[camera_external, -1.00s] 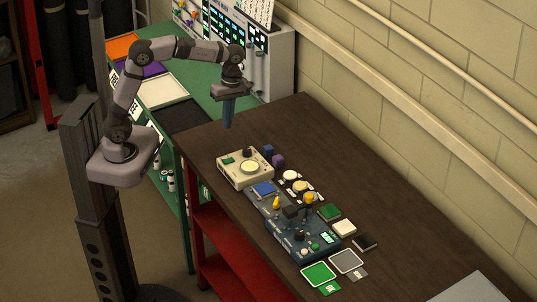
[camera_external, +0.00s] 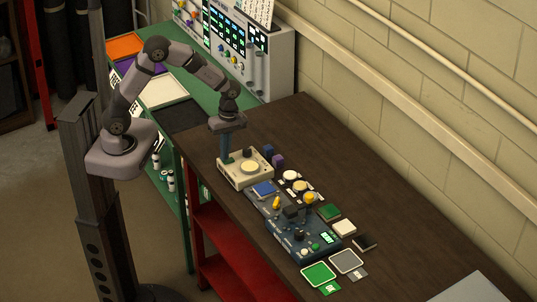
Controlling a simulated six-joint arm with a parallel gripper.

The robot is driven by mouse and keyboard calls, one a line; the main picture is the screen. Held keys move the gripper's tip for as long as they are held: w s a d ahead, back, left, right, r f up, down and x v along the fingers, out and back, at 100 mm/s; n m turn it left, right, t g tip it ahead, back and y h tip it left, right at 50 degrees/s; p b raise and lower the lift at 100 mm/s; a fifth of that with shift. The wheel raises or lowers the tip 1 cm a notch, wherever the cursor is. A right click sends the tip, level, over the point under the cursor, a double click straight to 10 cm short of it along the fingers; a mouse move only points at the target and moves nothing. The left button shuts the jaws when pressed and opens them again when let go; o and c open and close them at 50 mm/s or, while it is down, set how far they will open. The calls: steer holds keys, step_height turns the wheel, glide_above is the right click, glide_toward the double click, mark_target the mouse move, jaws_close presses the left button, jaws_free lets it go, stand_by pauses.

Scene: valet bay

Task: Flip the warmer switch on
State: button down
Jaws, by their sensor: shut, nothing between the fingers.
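The cream-coloured box (camera_external: 246,172), which looks like the warmer, sits on the dark brown tabletop. It has a pale round plate (camera_external: 250,167) on top and a dark knob or post (camera_external: 248,151) at its back. My gripper (camera_external: 226,158) is shut and empty, pointing down, with its blue fingers at the back left part of the box's top. They hide part of the green patch there. Whether the fingertips touch the box is too small to tell. The switch and its position cannot be made out.
A blue device (camera_external: 298,237) with knobs and yellow parts stands in front of the box. Small dark blue and purple blocks (camera_external: 278,161) stand close by on its right. Several coloured square pads lie near the front.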

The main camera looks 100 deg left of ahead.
steer(key=shift+f, duration=0.2)
steer(key=shift+s+d+f, duration=0.1)
steer(key=shift+d+f, duration=0.05)
steer(key=shift+f, duration=0.05)
steer(key=shift+r, duration=0.1)
stand_by(0.4)
steer(key=shift+w+a+r+p, duration=0.15)
steer(key=shift+w+a+p, duration=0.25)
steer(key=shift+w+a, duration=0.2)
steer(key=shift+r+p, duration=0.8)
steer(key=shift+r, duration=0.05)
step_height(320, 180, up, 12)
steer(key=s+d+b, duration=0.1)
steer(key=shift+s, duration=0.15)
